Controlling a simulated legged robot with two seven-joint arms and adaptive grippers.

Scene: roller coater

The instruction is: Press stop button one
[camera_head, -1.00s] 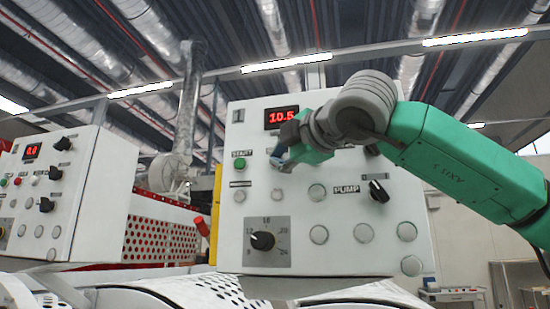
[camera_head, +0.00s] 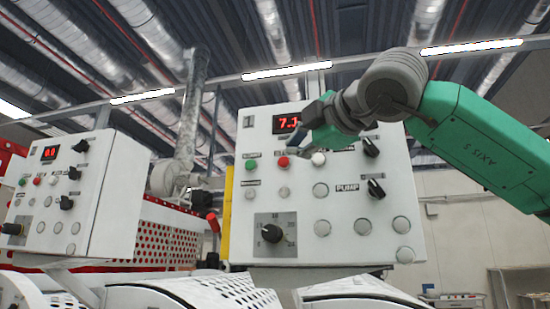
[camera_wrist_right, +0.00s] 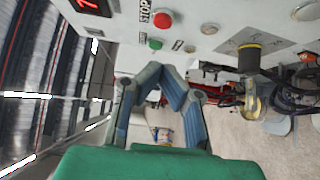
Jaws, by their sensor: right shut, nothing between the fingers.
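Panel one (camera_head: 385,250) is a white control box marked 1. Its red stop button (camera_head: 283,162) sits right of the green start button (camera_head: 251,165) and below the red digital display (camera_head: 288,124), which reads about 7.1. My right gripper (camera_head: 296,147) is shut and empty, close to the panel just above and right of the red button. In the right wrist view, the red button (camera_wrist_right: 162,19) under the STOP label lies beyond the shut fingertips (camera_wrist_right: 157,68), with a visible gap in the picture. Whether the fingers touch the panel is unclear. My left gripper is not in view.
A second white panel (camera_head: 100,215) with display 0.0 and its own buttons stands at the left. Panel one also has a white button (camera_head: 318,159), black switches (camera_head: 376,189) and a dial (camera_head: 272,233). Perforated machine covers (camera_head: 215,295) lie below.

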